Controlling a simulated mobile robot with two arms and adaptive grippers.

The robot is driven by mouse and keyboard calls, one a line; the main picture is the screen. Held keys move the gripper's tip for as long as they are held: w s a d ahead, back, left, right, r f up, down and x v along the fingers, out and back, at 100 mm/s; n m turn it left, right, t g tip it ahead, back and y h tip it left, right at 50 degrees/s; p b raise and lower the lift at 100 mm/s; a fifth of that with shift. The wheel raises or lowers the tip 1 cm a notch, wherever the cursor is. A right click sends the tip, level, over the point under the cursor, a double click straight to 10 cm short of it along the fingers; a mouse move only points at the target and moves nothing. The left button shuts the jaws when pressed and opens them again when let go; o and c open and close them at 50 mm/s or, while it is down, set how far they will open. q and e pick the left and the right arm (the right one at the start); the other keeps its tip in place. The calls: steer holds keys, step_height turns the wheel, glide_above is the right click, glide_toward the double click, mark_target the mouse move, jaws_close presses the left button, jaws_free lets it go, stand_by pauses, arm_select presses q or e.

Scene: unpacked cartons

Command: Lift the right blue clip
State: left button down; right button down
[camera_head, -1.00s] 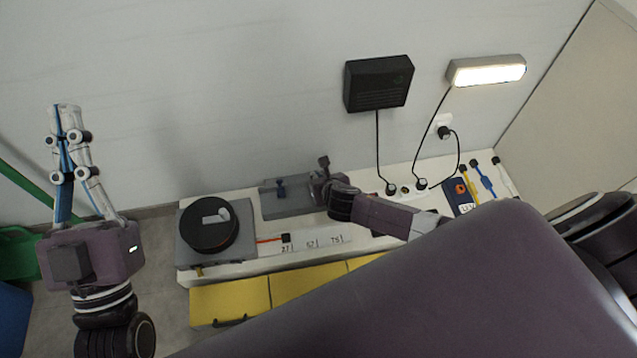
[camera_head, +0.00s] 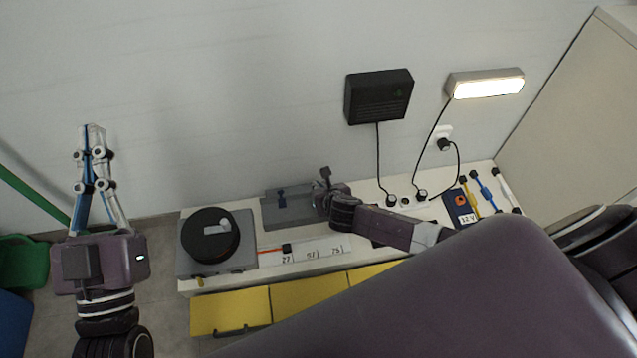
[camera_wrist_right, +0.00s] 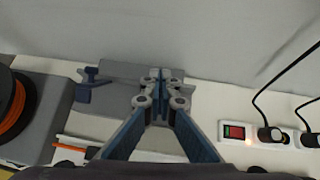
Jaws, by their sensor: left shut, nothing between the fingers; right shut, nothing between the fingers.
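A grey plate (camera_head: 285,215) lies on the white bench top and also shows in the right wrist view (camera_wrist_right: 105,105). A dark blue clip (camera_head: 282,199) stands on the plate's left part; it also shows in the right wrist view (camera_wrist_right: 90,82). No second blue clip is clearly visible; my right gripper covers the plate's right part. My right gripper (camera_wrist_right: 159,76) is shut and empty, its fingertips over that part. I cannot tell whether they touch anything. My left gripper (camera_head: 93,130) is shut and empty, raised at the far left, away from the bench.
Left of the plate is a grey box with a black reel (camera_head: 210,235). A power strip (camera_wrist_right: 232,131) with plugs and cables lies to the right, then a meter (camera_head: 461,208) and several coloured tools. A black wall box (camera_head: 378,96) and lit lamp (camera_head: 486,83) hang above.

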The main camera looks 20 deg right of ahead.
steer(key=shift+r+p, duration=0.25)
steer(key=shift+p, duration=0.05)
arm_select(q)
step_height(320, 180, down, 7)
steer(key=w+g+y, duration=0.1)
steer(key=w+g, duration=0.1)
steer(key=g, duration=0.1)
steer(key=shift+a+r+p, duration=0.2)
steer(key=shift+p, duration=0.15)
arm_select(e)
steer(key=shift+r, duration=0.25)
arm_select(q)
steer(key=shift+f+g, duration=0.1)
steer(key=shift+g, duration=0.2)
